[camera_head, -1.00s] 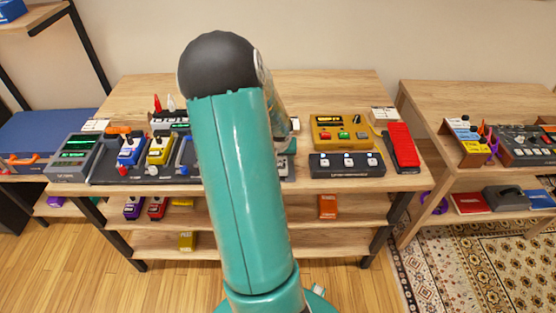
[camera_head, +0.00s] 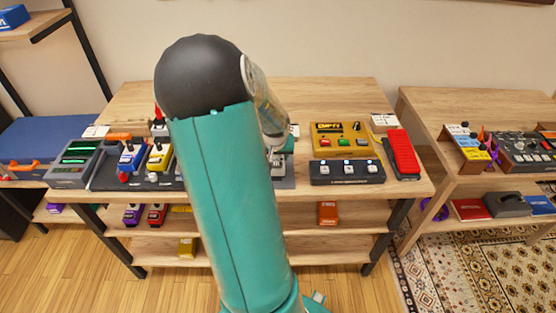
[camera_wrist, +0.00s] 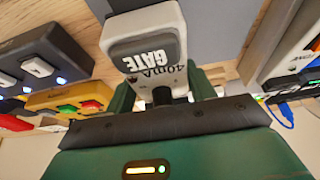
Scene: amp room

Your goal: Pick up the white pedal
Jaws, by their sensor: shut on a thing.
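The white pedal (camera_wrist: 150,22), with a dark footswitch pad lettered "GATE", shows at the top middle of the wrist view. My gripper (camera_wrist: 162,92) is shut on it, with green fingers on either side of its near end. The pedal looks upside down in this view. Whether it touches the board below cannot be told. In the head view my teal arm hides most of the gripper and the pedal.
The table (camera_head: 330,88) holds a yellow pedal (camera_head: 159,157), a blue pedal (camera_head: 131,155), a mustard unit (camera_head: 340,138), a black three-switch unit (camera_head: 346,172) and a red pedal (camera_head: 403,152). These stand close on both sides of my arm. A second table (camera_head: 460,98) stands at right.

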